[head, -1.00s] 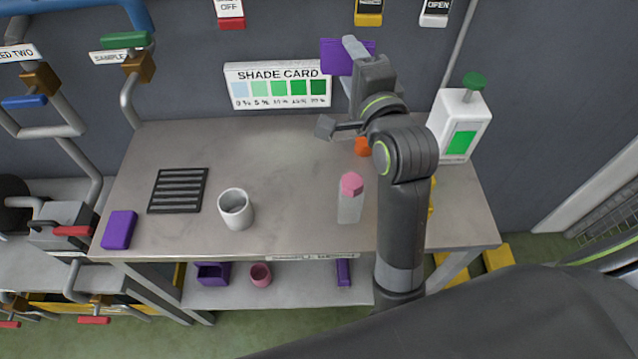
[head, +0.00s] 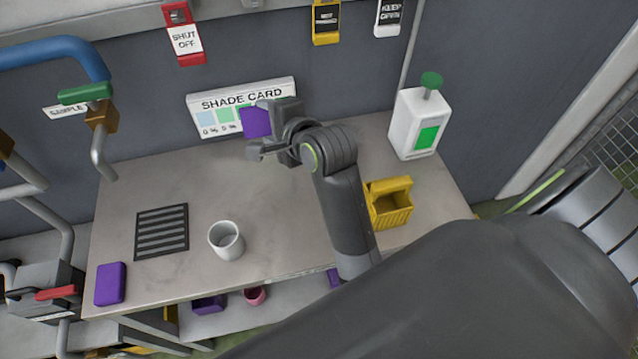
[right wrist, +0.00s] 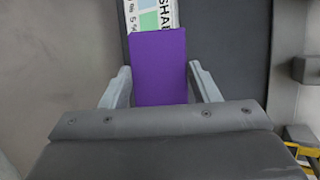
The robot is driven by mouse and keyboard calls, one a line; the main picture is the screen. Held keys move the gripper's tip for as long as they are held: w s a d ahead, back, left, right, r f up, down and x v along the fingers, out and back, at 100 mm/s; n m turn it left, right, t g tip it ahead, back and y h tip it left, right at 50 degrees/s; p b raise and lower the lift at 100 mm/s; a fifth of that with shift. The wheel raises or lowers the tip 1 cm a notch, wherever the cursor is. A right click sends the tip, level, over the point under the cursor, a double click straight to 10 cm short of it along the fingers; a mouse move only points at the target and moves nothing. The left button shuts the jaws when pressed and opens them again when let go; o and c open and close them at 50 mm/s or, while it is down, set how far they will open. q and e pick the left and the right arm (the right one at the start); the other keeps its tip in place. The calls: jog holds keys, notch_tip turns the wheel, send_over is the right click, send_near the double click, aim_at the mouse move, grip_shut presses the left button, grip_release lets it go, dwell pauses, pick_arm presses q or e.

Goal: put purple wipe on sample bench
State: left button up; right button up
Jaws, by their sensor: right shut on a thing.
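My right gripper (head: 268,125) is shut on a flat purple wipe (head: 256,122). It holds the wipe upright above the back of the sample bench (head: 190,186), in front of the shade card (head: 205,116). In the right wrist view the purple wipe (right wrist: 158,68) stands between the two grey fingers, and its far end overlaps the shade card. A second purple block (head: 110,284) lies flat on the bench's front left corner. My left gripper is not in view.
A dark slotted mat (head: 161,231) and a white cup (head: 226,240) are on the bench's left half. A yellow basket (head: 390,203) and a white dispenser with a green top (head: 417,125) are at the right. Pipes with valves flank the left. The bench's back left is clear.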

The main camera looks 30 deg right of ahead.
notch_tip(320, 180, down, 4)
jog(key=s+a+m+g+y+p, duration=0.1)
jog(key=s+a+g+p, duration=0.15)
jog(key=g, duration=0.25)
jog(key=m+g+y+p, duration=0.2)
jog(key=g+p, duration=0.3)
jog(key=g, duration=0.1)
send_over(281, 237)
jog(key=d, duration=0.2)
notch_tip(281, 237, down, 6)
jog(key=shift+g, duration=0.3)
jog(key=f, duration=0.3)
jog(key=f+p, duration=0.1)
jog(key=f, duration=0.1)
jog(key=shift+s+a+f, duration=0.2)
jog(key=shift+a+f, duration=0.05)
jog(key=shift+f+p, duration=0.4)
jog(key=shift+f, duration=1.9)
jog(key=o, duration=0.9)
jog(key=shift+r, duration=0.1)
jog(key=v, duration=0.6)
jog(key=b+v, duration=0.1)
jog(key=v, duration=0.5)
jog(key=shift+a, duration=0.25)
